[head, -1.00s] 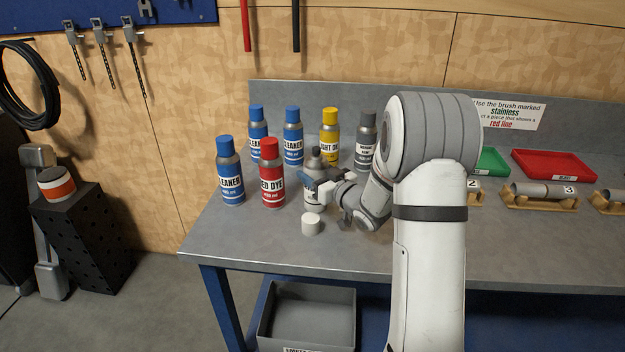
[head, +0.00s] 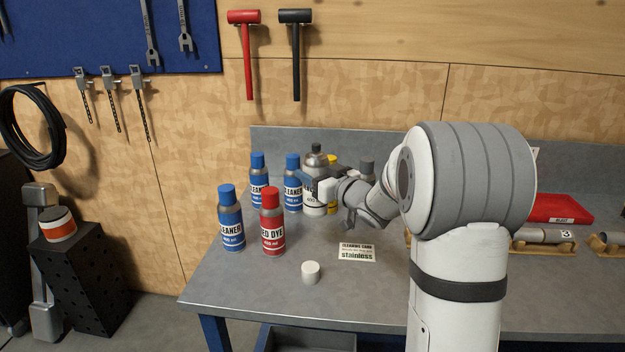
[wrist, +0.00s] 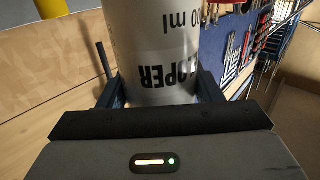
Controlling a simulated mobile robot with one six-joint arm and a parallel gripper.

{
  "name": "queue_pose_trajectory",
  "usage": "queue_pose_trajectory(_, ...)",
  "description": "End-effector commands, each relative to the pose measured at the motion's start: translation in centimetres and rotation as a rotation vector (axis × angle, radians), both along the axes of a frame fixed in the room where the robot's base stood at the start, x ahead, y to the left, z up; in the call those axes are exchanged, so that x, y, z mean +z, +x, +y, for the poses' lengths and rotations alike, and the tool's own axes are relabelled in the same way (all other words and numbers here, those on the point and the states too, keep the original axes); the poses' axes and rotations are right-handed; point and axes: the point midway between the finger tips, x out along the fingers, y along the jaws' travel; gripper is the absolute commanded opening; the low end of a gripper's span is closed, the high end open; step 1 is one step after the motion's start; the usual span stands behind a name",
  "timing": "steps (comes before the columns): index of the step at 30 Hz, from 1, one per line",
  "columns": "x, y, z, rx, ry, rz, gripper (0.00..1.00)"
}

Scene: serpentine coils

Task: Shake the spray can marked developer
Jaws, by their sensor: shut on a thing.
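The developer spray can is white with black lettering; in the wrist view the can (wrist: 155,50) shows "LOPER" upside down between the fingers. My gripper (wrist: 160,92) is shut on it. A loose white cap (head: 310,272) lies on the bench in front.
Blue-capped cleaner cans (head: 231,222) and a red dye can (head: 271,225) stand to the left. A cleaning card (head: 357,252) lies on the bench (head: 270,300).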

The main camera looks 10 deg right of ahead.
Motion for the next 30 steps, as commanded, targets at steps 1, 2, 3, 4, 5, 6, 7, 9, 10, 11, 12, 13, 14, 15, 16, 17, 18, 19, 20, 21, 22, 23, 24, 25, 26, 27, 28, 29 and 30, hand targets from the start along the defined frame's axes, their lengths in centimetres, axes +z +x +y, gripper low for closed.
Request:
queue_pose_trajectory(1, 1.5, 0.0, 0.0, 0.000, 0.000, -0.004, 0.24)
queue_pose_trajectory(2, 1.9, 0.0, 0.0, 0.000, 0.000, -0.004, 0.24)
queue_pose_trajectory(3, 2.3, 0.0, 0.0, 0.000, 0.000, -0.004, 0.24)
queue_pose_trajectory(4, 2.4, 0.0, 0.0, 0.000, -0.001, -0.003, 0.24)
queue_pose_trajectory(5, 2.5, 0.0, 0.0, 0.000, 0.000, -0.002, 0.24)
queue_pose_trajectory(6, 2.5, 0.0, 0.0, 0.001, 0.000, -0.002, 0.24)
queue_pose_trajectory(7, 2.5, 0.0, 0.0, 0.001, 0.000, -0.002, 0.24)
queue_pose_trajectory(9, 2.3, 0.0, 0.0, 0.001, 0.000, -0.002, 0.24)
queue_pose_trajectory(10, 2.3, 0.0, 0.0, 0.001, 0.000, -0.002, 0.24)
queue_pose_trajectory(11, 2.3, 0.0, 0.0, 0.001, 0.000, -0.002, 0.24)
queue_pose_trajectory(12, 2.4, 0.0, 0.0, 0.001, 0.000, -0.003, 0.24)
queue_pose_trajectory(13, 3.8, 0.0, 0.1, 0.002, -0.003, -0.010, 0.24)
queue_pose_trajectory(14, 6.2, -0.1, 0.1, 0.001, -0.005, -0.018, 0.24)
queue_pose_trajectory(15, 8.5, -0.1, 0.1, 0.001, -0.007, -0.020, 0.24)
queue_pose_trajectory(16, 9.0, 0.0, 0.1, 0.001, -0.004, -0.013, 0.24)
queue_pose_trajectory(17, 8.3, 0.0, 0.1, 0.001, -0.001, -0.003, 0.24)
queue_pose_trajectory(18, 5.0, 0.0, 0.1, 0.002, 0.005, 0.015, 0.24)
queue_pose_trajectory(19, 2.8, 0.0, 0.1, 0.002, 0.007, 0.018, 0.24)
queue_pose_trajectory(20, 1.8, 0.0, 0.1, 0.002, 0.006, 0.013, 0.24)
queue_pose_trajectory(21, 2.0, 0.0, 0.1, 0.001, 0.002, 0.002, 0.24)
queue_pose_trajectory(22, 3.7, 0.0, 0.1, 0.002, -0.002, -0.010, 0.24)
queue_pose_trajectory(23, 6.2, -0.1, 0.1, 0.001, -0.005, -0.019, 0.24)
queue_pose_trajectory(24, 8.5, -0.1, 0.1, 0.001, -0.007, -0.020, 0.24)
queue_pose_trajectory(25, 9.0, -0.1, 0.1, 0.001, -0.004, -0.013, 0.24)
queue_pose_trajectory(26, 8.3, 0.0, 0.1, 0.001, -0.001, -0.003, 0.24)
queue_pose_trajectory(27, 5.0, 0.0, 0.1, 0.002, 0.005, 0.014, 0.24)
queue_pose_trajectory(28, 2.8, 0.0, 0.1, 0.002, 0.007, 0.018, 0.24)
queue_pose_trajectory(29, 1.8, 0.0, 0.1, 0.002, 0.006, 0.013, 0.24)
queue_pose_trajectory(30, 2.0, 0.0, 0.1, 0.002, 0.002, 0.002, 0.24)
